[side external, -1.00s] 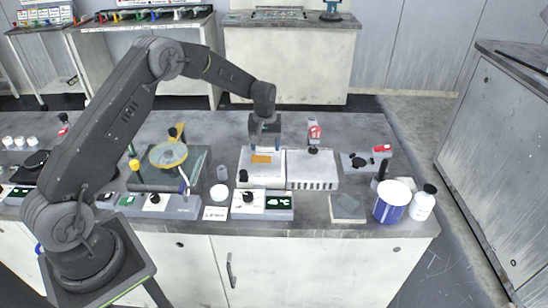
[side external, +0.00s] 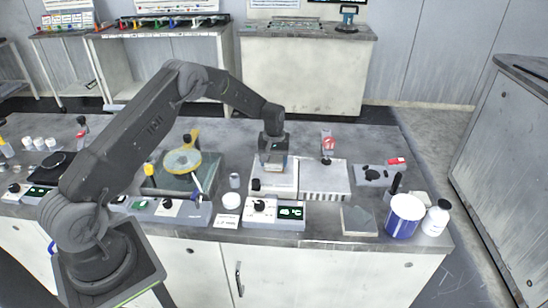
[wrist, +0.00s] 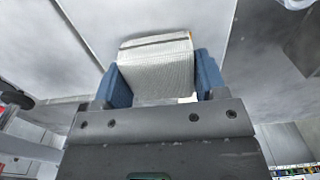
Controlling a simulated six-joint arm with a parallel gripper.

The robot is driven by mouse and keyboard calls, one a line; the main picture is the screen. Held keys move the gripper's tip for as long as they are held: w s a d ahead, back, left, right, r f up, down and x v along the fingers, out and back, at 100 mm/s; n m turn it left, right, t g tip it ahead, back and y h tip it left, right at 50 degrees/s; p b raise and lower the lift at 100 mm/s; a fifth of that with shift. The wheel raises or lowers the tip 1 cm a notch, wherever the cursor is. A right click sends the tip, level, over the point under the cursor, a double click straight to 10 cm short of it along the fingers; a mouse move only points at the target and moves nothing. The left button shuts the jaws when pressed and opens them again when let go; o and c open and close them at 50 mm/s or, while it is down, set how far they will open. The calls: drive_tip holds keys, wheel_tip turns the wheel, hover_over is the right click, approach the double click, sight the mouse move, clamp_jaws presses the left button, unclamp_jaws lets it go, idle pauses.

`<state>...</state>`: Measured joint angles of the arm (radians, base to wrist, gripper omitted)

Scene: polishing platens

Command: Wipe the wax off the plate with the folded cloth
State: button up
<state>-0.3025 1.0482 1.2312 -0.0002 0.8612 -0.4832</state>
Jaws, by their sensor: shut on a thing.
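My gripper (side external: 273,158) is low over the pale plate (side external: 288,186) of the heated unit near the middle of the bench. In the wrist view, its blue fingers (wrist: 162,78) are shut on the folded cloth (wrist: 155,62), a light grey woven pad with a dark stripe near its far edge. The cloth's far end lies close to the plate's grey surface; I cannot tell whether it touches. The wax is mostly hidden by the gripper and cloth.
A slotted pale plate (side external: 324,178) adjoins on the right, with a red-topped tool (side external: 327,148) behind it. The control box (side external: 274,212) stands in front. A round glass disc (side external: 183,161) is left; a blue-white tub (side external: 405,215) and white bottle (side external: 436,217) are right.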

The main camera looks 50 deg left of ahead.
drive_tip(key=shift+f, duration=0.4)
idle(0.8)
drive_tip(key=o, duration=0.5)
drive_tip(key=shift+o, duration=0.2)
drive_tip(key=shift+r, duration=0.45)
drive_tip(key=shift+c, duration=0.3)
drive_tip(key=c, duration=0.6)
drive_tip(key=shift+o, duration=0.2)
drive_tip(key=shift+r, duration=2)
